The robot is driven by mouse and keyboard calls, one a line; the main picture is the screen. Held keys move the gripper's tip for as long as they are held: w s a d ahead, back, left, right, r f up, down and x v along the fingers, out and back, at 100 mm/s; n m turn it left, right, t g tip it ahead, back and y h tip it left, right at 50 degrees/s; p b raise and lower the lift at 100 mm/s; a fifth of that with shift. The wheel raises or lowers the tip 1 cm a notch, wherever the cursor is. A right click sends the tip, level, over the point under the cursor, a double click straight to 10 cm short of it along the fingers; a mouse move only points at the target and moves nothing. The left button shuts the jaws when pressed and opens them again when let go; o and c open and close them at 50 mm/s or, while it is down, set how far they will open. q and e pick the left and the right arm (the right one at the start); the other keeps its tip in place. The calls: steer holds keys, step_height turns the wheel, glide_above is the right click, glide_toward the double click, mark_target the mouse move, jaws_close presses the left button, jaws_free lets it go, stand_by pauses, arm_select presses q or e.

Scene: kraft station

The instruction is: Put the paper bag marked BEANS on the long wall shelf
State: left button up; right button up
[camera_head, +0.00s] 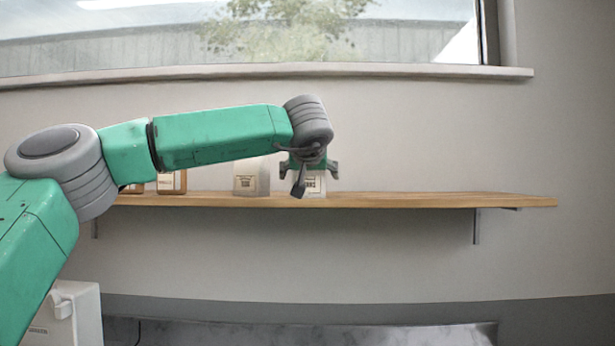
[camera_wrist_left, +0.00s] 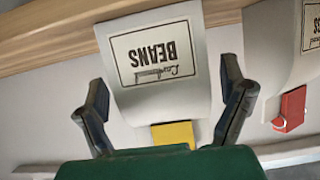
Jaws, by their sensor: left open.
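The white paper bag marked BEANS (camera_wrist_left: 170,75) fills the middle of the left wrist view, its lettering upside down there, with a yellow tab (camera_wrist_left: 174,134) at its top end. In the head view the bag (camera_head: 315,188) stands on the long wooden wall shelf (camera_head: 400,200), partly hidden behind my left gripper (camera_head: 314,176). My left gripper (camera_wrist_left: 163,88) is open, with one finger on each side of the bag; I cannot tell whether they touch it. The shelf also shows in the wrist view (camera_wrist_left: 50,35). My right gripper is in neither view.
A similar pale bag (camera_head: 251,178) stands left of it on the shelf; it shows with a red tab (camera_wrist_left: 292,108) in the wrist view. Brown-framed containers (camera_head: 172,182) stand farther left. The shelf's right part is bare. A window sill (camera_head: 420,72) runs above.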

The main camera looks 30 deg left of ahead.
arm_select(q)
steer(key=b+v, duration=0.1)
steer(key=v, duration=1.1)
steer(key=shift+d, duration=0.35)
steer(key=shift+a, duration=0.15)
